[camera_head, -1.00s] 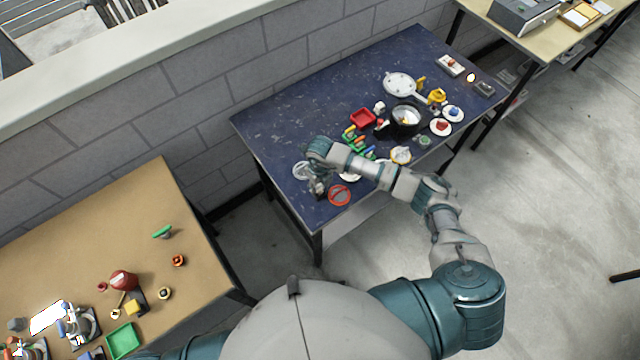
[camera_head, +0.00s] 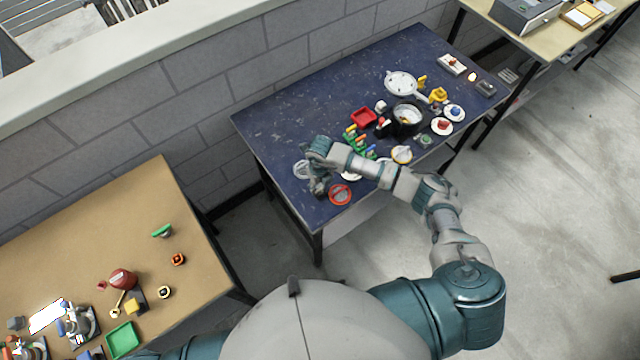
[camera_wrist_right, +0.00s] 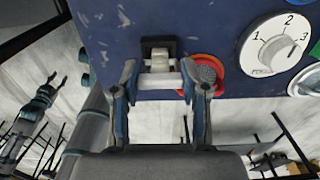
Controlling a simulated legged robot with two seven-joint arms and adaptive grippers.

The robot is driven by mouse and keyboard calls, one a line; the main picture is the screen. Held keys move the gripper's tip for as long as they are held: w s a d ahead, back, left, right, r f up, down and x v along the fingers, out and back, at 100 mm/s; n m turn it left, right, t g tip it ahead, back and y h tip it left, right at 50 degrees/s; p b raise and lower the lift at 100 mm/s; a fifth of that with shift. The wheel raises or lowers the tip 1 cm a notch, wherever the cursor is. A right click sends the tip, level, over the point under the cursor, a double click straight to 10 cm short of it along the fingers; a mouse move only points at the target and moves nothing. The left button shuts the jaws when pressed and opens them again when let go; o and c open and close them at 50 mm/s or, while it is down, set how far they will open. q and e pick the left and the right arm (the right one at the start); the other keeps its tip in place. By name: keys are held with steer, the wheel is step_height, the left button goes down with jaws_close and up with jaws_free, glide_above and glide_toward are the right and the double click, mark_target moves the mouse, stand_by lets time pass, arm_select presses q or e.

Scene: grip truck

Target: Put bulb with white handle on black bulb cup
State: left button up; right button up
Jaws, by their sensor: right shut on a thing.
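My right gripper (camera_head: 317,187) is low over the near left corner of the dark blue table, beside a red ring. In the right wrist view its two fingers (camera_wrist_right: 158,82) are shut on a small white piece (camera_wrist_right: 160,80). A black square piece with a pale middle (camera_wrist_right: 158,43) shows just beyond the fingers; whether it touches the white piece I cannot tell. A small glowing bulb (camera_head: 472,77) is at the far right of the blue table, near a dark block (camera_head: 485,88). I cannot make out which item is the black bulb cup. My left gripper is not visible.
The red ring (camera_head: 340,194) and a white numbered dial (camera_wrist_right: 276,43) lie close to the right gripper. A pan (camera_head: 401,82), a pot and a red tray (camera_head: 363,117) crowd the blue table (camera_head: 290,105). Its left back part is clear. A brown table stands at left.

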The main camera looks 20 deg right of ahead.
steer(key=shift+f, duration=0.2)
steer(key=o, duration=1.2)
steer(key=shift+o, duration=0.5)
steer(key=shift+o, duration=1.3)
steer(key=shift+r, duration=0.1)
steer(key=shift+r+p, duration=2.5)
steer(key=shift+r, duration=1.25)
steer(key=shift+a+f, duration=0.1)
